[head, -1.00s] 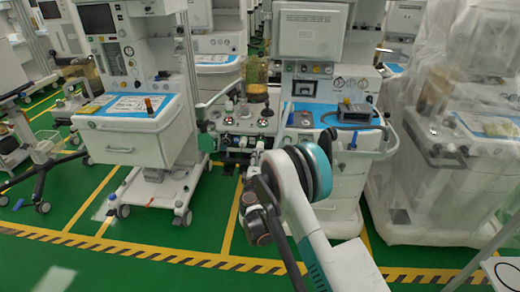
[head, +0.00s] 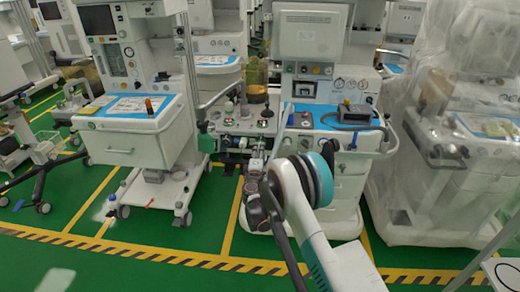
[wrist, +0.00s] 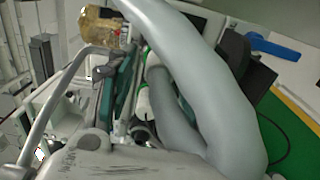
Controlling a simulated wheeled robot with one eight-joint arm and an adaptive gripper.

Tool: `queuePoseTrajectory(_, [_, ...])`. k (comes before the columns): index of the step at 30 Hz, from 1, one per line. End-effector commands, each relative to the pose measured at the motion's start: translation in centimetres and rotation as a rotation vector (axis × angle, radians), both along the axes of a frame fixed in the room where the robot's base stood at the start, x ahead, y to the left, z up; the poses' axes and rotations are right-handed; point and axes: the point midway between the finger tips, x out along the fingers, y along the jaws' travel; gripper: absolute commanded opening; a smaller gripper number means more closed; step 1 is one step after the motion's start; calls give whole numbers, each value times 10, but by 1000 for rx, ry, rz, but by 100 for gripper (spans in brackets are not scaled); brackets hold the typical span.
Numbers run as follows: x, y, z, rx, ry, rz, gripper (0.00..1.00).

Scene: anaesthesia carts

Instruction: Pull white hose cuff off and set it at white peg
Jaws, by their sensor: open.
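In the head view my gripper (head: 256,152) is small at the front of the middle anaesthesia cart (head: 334,185), just below its front ledge. Its jaws are open. In the wrist view a thick grey hose (wrist: 190,60) loops close to the camera and covers much of the picture. A white cylinder with green bands (wrist: 144,100) shows beside the hose, past my gripper's body; it may be the white cuff, but I cannot tell whether it lies between the fingers. I cannot make out the white peg in either view.
An amber canister (head: 257,88) stands above the ledge, beside a bent metal arm (head: 220,92). A drawer cart (head: 128,140) stands to the left and a plastic-wrapped machine (head: 430,150) to the right. Green floor with yellow lines (head: 215,215) lies open in front.

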Motion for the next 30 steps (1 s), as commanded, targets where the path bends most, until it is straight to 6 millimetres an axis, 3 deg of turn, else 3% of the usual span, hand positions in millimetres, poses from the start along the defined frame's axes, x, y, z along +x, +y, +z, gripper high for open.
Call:
queuePoseTrajectory(10, [28, -1, 0, 0, 0, 0, 48])
queuePoseTrajectory(30, [31, -1, 1, 0, 0, 0, 48])
